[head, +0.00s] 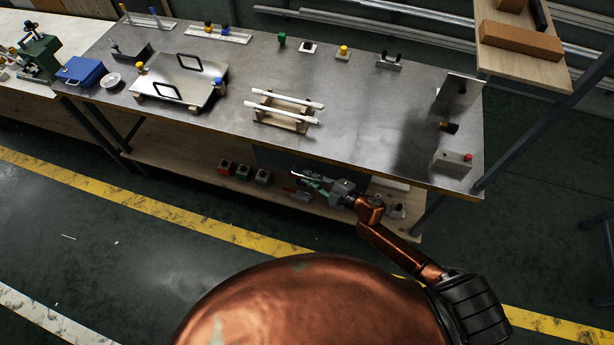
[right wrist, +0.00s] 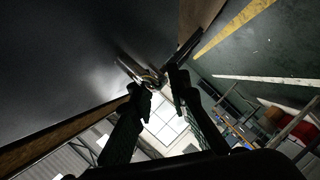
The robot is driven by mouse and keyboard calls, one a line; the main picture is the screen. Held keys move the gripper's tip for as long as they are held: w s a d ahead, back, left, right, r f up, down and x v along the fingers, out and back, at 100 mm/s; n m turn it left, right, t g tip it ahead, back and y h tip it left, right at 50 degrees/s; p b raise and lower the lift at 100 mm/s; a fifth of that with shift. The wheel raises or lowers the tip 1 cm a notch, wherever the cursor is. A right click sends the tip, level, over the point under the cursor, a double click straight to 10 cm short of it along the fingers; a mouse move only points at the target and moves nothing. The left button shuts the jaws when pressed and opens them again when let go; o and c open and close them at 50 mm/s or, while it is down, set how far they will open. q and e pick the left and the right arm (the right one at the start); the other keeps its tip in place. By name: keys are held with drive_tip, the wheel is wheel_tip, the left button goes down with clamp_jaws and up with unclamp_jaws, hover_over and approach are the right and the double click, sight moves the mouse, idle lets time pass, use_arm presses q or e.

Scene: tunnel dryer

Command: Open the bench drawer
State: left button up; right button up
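The bench drawer (head: 275,158) is a dark grey panel under the front edge of the metal-topped bench, partly hidden by my right gripper. It fills the left of the right wrist view as a dark flat front (right wrist: 60,70). A shiny metal handle (right wrist: 133,68) stands out from it. My right gripper (head: 316,185) is in front of the drawer, below the bench edge. In the right wrist view its two fingers (right wrist: 157,84) are apart, with the handle's near end close to the gap between them. Contact with the handle is unclear. My left gripper is out of view.
The bench top (head: 370,110) holds a plate with two black handles (head: 185,75), a rack with white bars (head: 285,108) and small fixtures. The lower shelf (head: 190,165) carries several small boxes. Floor in front is open, with a yellow stripe (head: 150,199).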

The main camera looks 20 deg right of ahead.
drive_tip(key=shift+w+a+f, duration=0.2)
drive_tip(key=shift+w+a, duration=0.15)
drive_tip(key=shift+w, duration=0.1)
clamp_jaws()
idle(0.4)
